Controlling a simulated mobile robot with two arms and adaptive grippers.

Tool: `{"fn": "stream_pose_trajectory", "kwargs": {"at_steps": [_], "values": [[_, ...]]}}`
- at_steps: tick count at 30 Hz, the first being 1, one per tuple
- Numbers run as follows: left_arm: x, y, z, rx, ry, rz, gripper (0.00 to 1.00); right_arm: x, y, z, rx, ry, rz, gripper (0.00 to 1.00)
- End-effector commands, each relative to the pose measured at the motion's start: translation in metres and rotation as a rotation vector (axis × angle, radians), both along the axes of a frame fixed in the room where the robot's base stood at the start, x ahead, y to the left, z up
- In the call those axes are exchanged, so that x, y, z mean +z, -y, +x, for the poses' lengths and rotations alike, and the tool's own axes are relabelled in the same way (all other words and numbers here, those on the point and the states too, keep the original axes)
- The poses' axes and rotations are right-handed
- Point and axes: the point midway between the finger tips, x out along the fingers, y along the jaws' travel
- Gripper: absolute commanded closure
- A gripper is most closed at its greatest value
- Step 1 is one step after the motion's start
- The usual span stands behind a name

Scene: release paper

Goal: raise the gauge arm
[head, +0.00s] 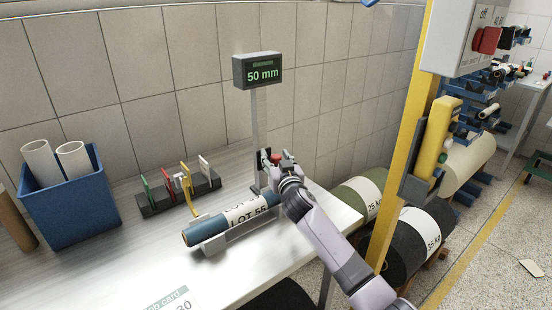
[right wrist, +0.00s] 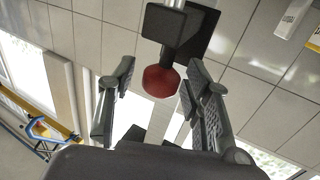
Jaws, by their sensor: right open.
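The gauge stands on the table at the wall, with a grey post (head: 259,120) and a display (head: 258,71) reading 50 mm. Its red knob (head: 276,156) shows low beside the post; the right wrist view shows the red knob (right wrist: 160,81) on a dark block (right wrist: 175,27). My right gripper (head: 273,160) is at the knob, its fingers open on either side of it. In the right wrist view, gaps show between knob and fingers. A roll marked LOT 55 (head: 203,231) lies in a cradle in front of the post. The gripper partly hides the gauge arm. My left gripper is out of view.
A blue bin (head: 75,205) with white tubes stands at the left. A dark rack (head: 160,203) with several coloured-handled tools lies between bin and roll. A yellow post (head: 400,140) and large rolls (head: 425,238) stand off the table's right end. The front tabletop is mostly clear.

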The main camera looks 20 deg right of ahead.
Motion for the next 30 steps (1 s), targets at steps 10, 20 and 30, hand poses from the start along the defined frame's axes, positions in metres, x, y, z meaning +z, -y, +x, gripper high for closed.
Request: {"fn": "stream_pose_trajectory", "kwargs": {"at_steps": [10,20,30], "values": [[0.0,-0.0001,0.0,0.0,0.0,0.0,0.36,0.0,0.0,-0.0003,0.0,0.0,0.0,0.7],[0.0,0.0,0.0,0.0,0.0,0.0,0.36,0.0,0.0,-0.0004,0.0,0.0,0.0,0.92],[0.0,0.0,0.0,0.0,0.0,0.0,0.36,-0.0002,0.0001,-0.0004,0.0,0.0,0.0,1.0]]}}
